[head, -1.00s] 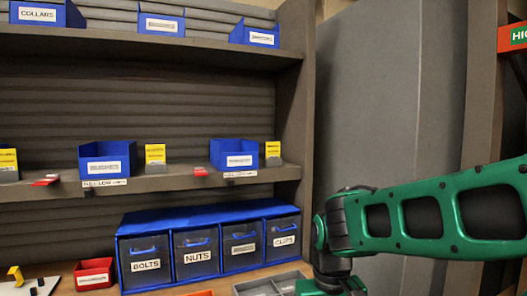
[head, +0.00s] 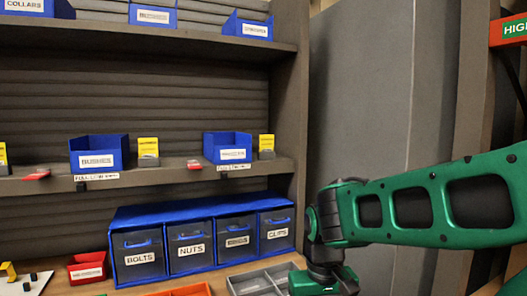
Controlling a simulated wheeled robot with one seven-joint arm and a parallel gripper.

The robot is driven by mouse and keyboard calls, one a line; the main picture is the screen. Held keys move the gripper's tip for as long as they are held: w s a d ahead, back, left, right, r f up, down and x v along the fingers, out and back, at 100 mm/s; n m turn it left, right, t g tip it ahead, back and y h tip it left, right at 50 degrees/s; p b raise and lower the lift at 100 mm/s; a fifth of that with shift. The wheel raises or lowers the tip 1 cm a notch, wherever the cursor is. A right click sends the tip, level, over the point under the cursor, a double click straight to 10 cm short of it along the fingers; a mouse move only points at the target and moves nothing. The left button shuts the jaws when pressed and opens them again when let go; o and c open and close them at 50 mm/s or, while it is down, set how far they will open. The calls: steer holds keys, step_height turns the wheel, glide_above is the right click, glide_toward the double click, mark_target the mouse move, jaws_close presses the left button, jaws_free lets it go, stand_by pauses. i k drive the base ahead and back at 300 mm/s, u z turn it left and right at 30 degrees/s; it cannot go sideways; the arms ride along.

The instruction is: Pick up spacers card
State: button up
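Several yellow cards stand in small grey holders on the middle shelf. One yellow card (head: 148,147) is right of the blue bin (head: 97,151) labelled BUSHES. Another yellow card (head: 266,142) is right of a second blue bin (head: 227,146), whose label is too blurred to read. A third card (head: 3,154) is cut by the left edge. The print on the cards is too small to tell which is the spacers card. My green arm reaches in from the right, its wrist low in the picture. My gripper is below the frame, out of view.
Below, a blue cabinet (head: 190,211) of labelled drawers stands on the counter with a red bin (head: 86,268) and a grey tray (head: 255,282). A grey panel (head: 380,90) stands to the right.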

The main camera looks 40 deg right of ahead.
mark_target(266, 143)
steer(key=z, duration=1.95)
steer(key=k, duration=1.1)
steer(key=u, duration=0.85)
steer(key=i, duration=1.05)
